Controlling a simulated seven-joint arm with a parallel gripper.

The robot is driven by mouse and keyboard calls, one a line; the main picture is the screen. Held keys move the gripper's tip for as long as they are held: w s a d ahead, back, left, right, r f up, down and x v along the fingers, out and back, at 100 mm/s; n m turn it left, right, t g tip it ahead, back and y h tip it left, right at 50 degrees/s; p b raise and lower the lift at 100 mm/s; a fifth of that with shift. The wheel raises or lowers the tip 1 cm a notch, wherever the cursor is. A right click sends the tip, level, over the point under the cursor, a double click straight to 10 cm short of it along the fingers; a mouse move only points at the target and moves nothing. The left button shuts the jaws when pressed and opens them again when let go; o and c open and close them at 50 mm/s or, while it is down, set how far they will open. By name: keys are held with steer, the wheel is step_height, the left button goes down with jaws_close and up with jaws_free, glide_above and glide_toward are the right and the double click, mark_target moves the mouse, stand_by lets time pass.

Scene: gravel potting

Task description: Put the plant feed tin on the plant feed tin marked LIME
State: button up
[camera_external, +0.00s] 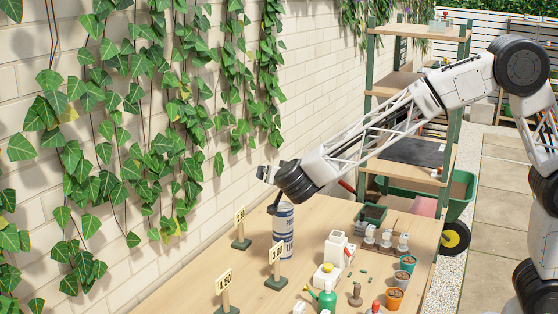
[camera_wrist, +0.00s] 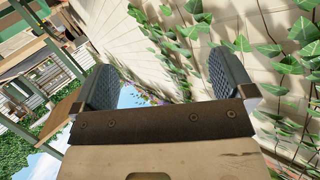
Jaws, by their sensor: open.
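A tall white and blue column (camera_external: 284,232) stands upright on the wooden table. It looks like one plant feed tin resting on another, with large blue letters on both parts; the lower lettering seems to begin "LI", but the seam is too small to make out. My gripper (camera_external: 268,190) is just above and left of the column's top, pointing left towards the wall. In the wrist view its two fingers (camera_wrist: 165,85) are wide apart with nothing between them. I cannot tell from the outside view whether the lower finger touches the upper tin.
Price signs on green bases, such as one (camera_external: 240,230) behind the column and one (camera_external: 275,268) in front, stand close by. The ivy-covered brick wall (camera_external: 190,215) is at the left.

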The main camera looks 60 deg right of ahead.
steer(key=s+r+n+t+y, duration=0.1)
steer(key=s+r+n+y, duration=0.25)
steer(key=s, duration=0.25)
steer(key=s+a+r+n+y, duration=0.1)
steer(key=s+r+n+y, duration=0.1)
steer(key=s+y, duration=0.3)
steer(key=s+r+n+t+y, duration=0.1)
steer(key=s+r+n+y, duration=0.2)
steer(key=s, duration=0.4)
steer(key=s+d+f+n+g, duration=0.1)
steer(key=s+d+f+g, duration=0.1)
steer(key=s, duration=1)
steer(key=s+d+f+n+g+h, duration=0.1)
steer(key=s+d+f+g, duration=0.2)
steer(key=s, duration=0.9)
steer(key=s+d+f+n+g, duration=0.2)
steer(key=s+d+f+g, duration=0.1)
steer(key=s, duration=0.9)
steer(key=shift+s+f+g+h, duration=0.15)
steer(key=shift+f+g+h, duration=0.2)
steer(key=shift+f+g, duration=0.45)
